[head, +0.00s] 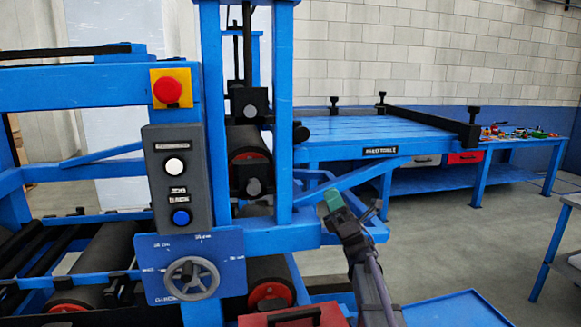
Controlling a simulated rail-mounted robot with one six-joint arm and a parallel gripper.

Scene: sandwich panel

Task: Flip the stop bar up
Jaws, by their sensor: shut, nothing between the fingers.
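A long black bar (430,120), which looks like the stop bar, runs along the right end of the blue roller table (335,130). It lies roughly level, with a black block at its near end and a black post at its far end. My gripper (334,198), with green at its tip, is shut and empty. It appears in front of the blue frame, below and left of the bar in the picture, and clear of it. No part of the bar seems hidden by my arm.
A control box (175,180) with buttons, a red emergency stop (167,91) and a handwheel (191,278) are on the blue machine at left. A blue bench (520,145) with small items stands behind the table. Grey floor is open at right, before a side table (560,245).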

